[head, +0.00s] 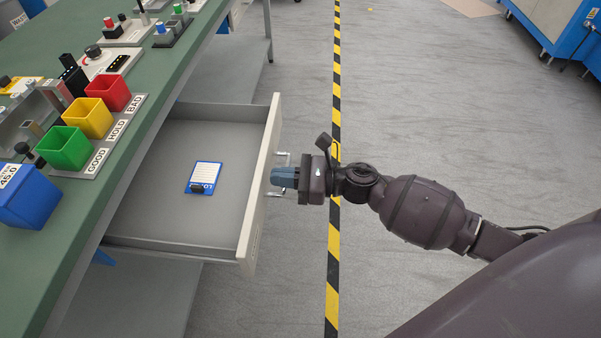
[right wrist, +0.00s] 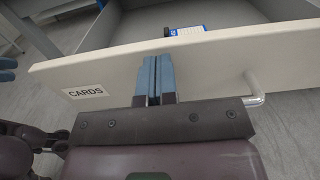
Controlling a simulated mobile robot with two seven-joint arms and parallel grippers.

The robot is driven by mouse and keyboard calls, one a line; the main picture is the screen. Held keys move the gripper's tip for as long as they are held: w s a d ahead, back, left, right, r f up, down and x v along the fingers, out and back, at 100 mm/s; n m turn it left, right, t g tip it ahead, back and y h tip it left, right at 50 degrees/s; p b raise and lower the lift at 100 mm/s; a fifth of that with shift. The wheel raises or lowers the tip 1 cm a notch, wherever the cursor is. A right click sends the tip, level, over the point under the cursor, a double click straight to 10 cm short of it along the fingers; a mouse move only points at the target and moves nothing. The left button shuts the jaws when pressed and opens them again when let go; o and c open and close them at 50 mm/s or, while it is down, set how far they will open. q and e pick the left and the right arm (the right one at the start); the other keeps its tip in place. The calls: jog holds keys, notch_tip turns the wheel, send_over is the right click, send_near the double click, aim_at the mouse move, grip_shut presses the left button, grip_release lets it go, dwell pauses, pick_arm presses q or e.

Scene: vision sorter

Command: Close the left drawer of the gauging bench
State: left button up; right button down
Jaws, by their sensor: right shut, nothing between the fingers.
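The drawer (head: 257,190) of the green-topped bench (head: 120,130) stands pulled out to the right in the head view. Its front panel (right wrist: 210,55) carries a CARDS label (right wrist: 86,91) in the right wrist view. A metal bar handle (head: 284,160) sticks out from the front and also shows in the right wrist view (right wrist: 257,90). My right gripper (head: 273,177) is shut and empty, its blue fingertips at the outer face of the drawer front, beside the handle. I cannot tell whether they touch the panel. My left gripper is not in the head view.
A blue and white card (head: 204,178) lies in the drawer. Green (head: 64,148), yellow (head: 88,118) and red (head: 108,92) bins and a blue box (head: 28,198) stand on the bench.

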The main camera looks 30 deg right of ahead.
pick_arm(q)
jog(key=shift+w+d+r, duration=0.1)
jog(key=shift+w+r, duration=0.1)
pick_arm(e)
jog(key=shift+w+a, duration=0.4)
jog(key=shift+a, duration=0.15)
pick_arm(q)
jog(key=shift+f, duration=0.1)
pick_arm(e)
jog(key=shift+a, duration=0.1)
jog(key=shift+w+a, duration=0.25)
jog(key=b+x, duration=0.2)
jog(key=x, duration=2.1)
jog(key=shift+f, duration=0.15)
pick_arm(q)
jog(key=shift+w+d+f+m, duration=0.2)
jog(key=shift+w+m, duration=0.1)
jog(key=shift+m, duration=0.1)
pick_arm(e)
jog(key=shift+w+a, duration=0.25)
jog(key=shift+a, duration=0.05)
jog(key=shift+d, duration=0.1)
